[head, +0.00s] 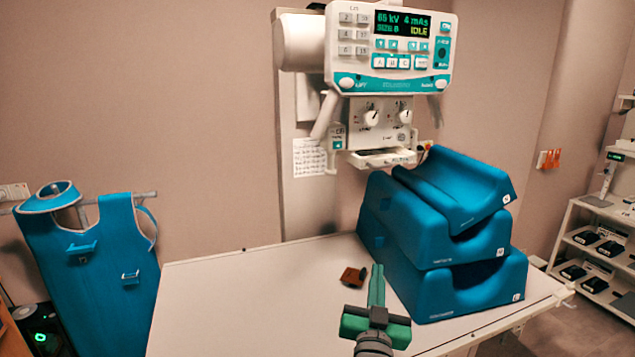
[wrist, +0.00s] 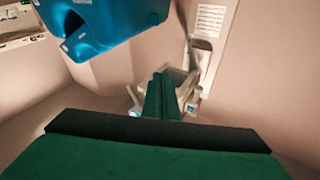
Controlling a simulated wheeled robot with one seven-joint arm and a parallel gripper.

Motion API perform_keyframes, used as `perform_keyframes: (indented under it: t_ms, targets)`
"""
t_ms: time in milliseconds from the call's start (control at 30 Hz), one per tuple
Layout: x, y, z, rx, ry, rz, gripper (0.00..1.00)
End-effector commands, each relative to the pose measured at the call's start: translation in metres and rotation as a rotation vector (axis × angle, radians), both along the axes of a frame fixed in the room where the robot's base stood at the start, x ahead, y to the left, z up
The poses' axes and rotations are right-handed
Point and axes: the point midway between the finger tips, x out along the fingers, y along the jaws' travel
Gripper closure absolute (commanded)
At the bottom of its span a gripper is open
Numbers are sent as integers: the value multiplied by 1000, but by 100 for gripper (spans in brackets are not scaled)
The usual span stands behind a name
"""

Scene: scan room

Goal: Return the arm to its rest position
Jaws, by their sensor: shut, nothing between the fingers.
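My gripper (head: 377,272) is green and dark grey. In the head view it is over the right half of the white table (head: 230,300), just left of the blue cushions. Its fingers are together and nothing is between them. In the wrist view the closed green fingers (wrist: 160,97) point away from the camera. I cannot tell how high above the table the gripper is. The lower part of my arm is cut off by the frame's bottom edge.
Stacked blue cushions (head: 460,285) stand close right of my gripper. A small brown block (head: 353,277) lies beside its fingers. An X-ray unit (head: 390,60) hangs above the table's back. A blue apron (head: 90,270) hangs at left. Shelves (head: 600,235) stand at right. The table's left half is clear.

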Motion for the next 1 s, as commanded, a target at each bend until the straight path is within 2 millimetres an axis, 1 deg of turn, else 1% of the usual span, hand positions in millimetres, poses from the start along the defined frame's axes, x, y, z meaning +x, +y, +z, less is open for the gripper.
perform_keyframes:
  t_ms: [33, 100, 267, 300, 367, 400, 467, 500, 567, 600, 667, 800, 867, 1000]
  targets:
    - [-8, 5, -25, 0, 21, 4, 100]
    - [-19, 11, -52, -2, 40, 9, 100]
    - [-50, 26, -110, -9, 83, 22, 100]
    - [-58, 30, -124, -11, 95, 26, 100]
    - [-72, 37, -143, -13, 109, 32, 100]
    - [-82, 41, -155, -15, 120, 38, 100]
    - [-96, 48, -173, -18, 136, 45, 100]
    - [-107, 53, -185, -20, 147, 49, 100]
    - [-123, 59, -201, -22, 163, 56, 100]
    - [-134, 62, -212, -25, 173, 61, 100]
    - [-150, 68, -226, -28, 188, 67, 100]
    - [-192, 80, -256, -34, 226, 82, 100]
    - [-210, 85, -267, -38, 241, 88, 100]
    - [-254, 96, -289, -46, 279, 105, 100]
